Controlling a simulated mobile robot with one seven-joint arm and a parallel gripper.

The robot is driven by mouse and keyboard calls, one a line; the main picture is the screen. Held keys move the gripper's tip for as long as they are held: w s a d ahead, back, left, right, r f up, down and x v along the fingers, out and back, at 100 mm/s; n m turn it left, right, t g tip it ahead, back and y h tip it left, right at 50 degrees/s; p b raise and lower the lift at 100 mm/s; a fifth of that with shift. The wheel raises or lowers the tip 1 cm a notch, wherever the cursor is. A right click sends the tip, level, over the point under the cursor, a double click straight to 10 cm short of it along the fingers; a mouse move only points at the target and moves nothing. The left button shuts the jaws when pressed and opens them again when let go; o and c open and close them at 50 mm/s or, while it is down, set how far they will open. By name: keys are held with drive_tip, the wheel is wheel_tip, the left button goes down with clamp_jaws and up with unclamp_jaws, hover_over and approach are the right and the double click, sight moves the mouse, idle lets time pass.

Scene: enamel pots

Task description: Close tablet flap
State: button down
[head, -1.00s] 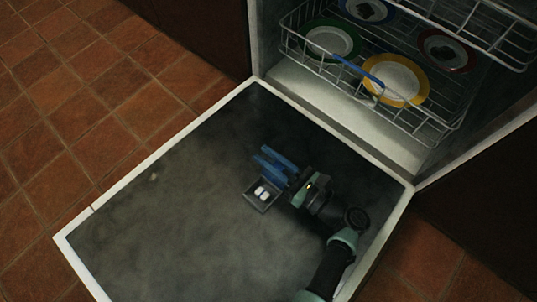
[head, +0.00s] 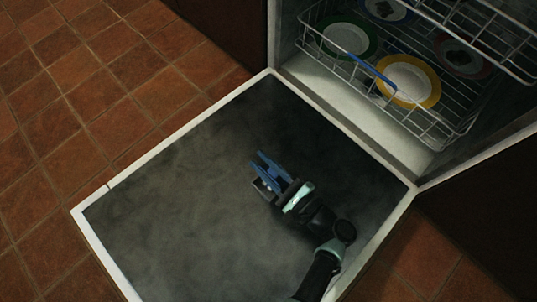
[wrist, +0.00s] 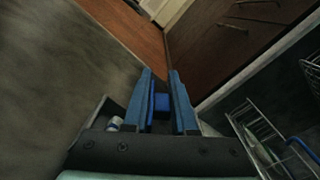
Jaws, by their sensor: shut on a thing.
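The tablet compartment (head: 263,187) is a small recess in the inner face of the lowered dishwasher door. It is partly covered by my gripper (head: 256,161) in the head view. In the wrist view a pale tablet (wrist: 116,123) shows inside it at the left, so the compartment is uncovered there. A bright blue piece, which looks like the tablet flap (wrist: 161,103), stands between the two blue fingers of my gripper (wrist: 160,72). The fingers are shut on it. Its hinge and lower edge are hidden by the gripper.
The dishwasher door (head: 165,215) lies open and flat, mostly clear. The lower rack (head: 350,75) stands inside with several coloured-rim plates and a blue strip on its front edge. Dark cabinet fronts flank it. Tiled floor (head: 90,80) lies to the left.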

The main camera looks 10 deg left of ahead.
drive_tip(key=n, duration=0.1)
drive_tip(key=s+a+f+n+b, duration=0.1)
drive_tip(key=n, duration=0.1)
drive_tip(key=shift+s+f+n, duration=0.15)
drive_tip(key=shift+n, duration=0.15)
drive_tip(key=shift+s+a+f+n+b, duration=0.1)
drive_tip(key=shift+s+f+n+b, duration=0.15)
drive_tip(key=shift+n, duration=0.55)
drive_tip(key=shift+s+a+f+n+b, duration=0.15)
drive_tip(key=shift+f+n+b, duration=0.2)
drive_tip(key=shift+n, duration=0.45)
drive_tip(key=c, duration=0.8)
unclamp_jaws()
drive_tip(key=shift+s+a+f, duration=0.1)
drive_tip(key=shift+s+a, duration=0.05)
